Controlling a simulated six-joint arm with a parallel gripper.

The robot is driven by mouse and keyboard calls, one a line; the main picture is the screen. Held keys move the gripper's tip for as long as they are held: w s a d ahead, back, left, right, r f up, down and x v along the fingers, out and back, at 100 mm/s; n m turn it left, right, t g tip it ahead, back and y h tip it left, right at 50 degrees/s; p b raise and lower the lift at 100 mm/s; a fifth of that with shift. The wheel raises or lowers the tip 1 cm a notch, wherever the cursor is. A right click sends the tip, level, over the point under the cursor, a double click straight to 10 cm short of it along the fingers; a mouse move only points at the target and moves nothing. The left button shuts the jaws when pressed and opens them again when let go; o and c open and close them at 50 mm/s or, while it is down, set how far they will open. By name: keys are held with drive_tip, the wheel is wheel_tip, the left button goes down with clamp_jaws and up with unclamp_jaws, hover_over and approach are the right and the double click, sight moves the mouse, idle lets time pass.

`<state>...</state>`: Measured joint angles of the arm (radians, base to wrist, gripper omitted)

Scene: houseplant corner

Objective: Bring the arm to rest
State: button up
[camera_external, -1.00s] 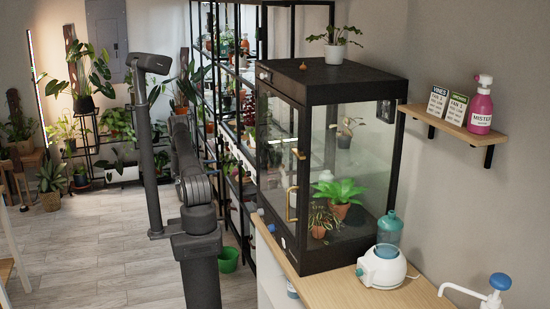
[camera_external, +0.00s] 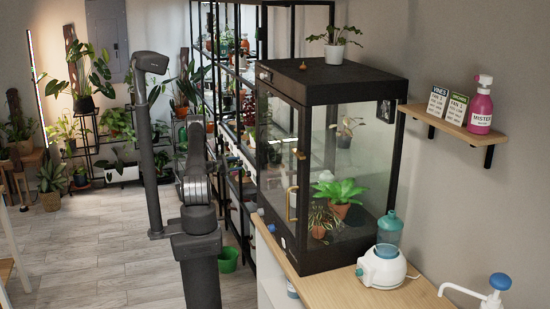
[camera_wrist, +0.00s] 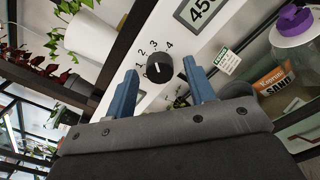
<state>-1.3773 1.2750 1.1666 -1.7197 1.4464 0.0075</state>
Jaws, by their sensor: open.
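My gripper (camera_wrist: 160,66) shows in the wrist view with its two blue fingers spread apart and nothing held between them. Beyond the fingertips is a black dial (camera_wrist: 159,68) with numbers around it on a white panel; I cannot tell whether a finger touches it.
The wrist view shows a display (camera_wrist: 203,10), a purple-capped jar (camera_wrist: 293,28), a sand bag (camera_wrist: 275,82) and a white pot (camera_wrist: 90,37). In the external view a glass cabinet (camera_external: 333,82) stands right of my arm, and floor (camera_external: 90,255) is open at left.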

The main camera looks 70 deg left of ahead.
drive_tip(key=shift+s, duration=0.15)
drive_tip(key=s, duration=1.7)
drive_tip(key=w, duration=1.7)
drive_tip(key=shift+w, duration=0.2)
drive_tip(key=n, duration=0.7)
drive_tip(key=shift+s+n, duration=0.1)
drive_tip(key=shift+n, duration=0.2)
drive_tip(key=s, duration=0.8)
drive_tip(key=shift+c, duration=0.2)
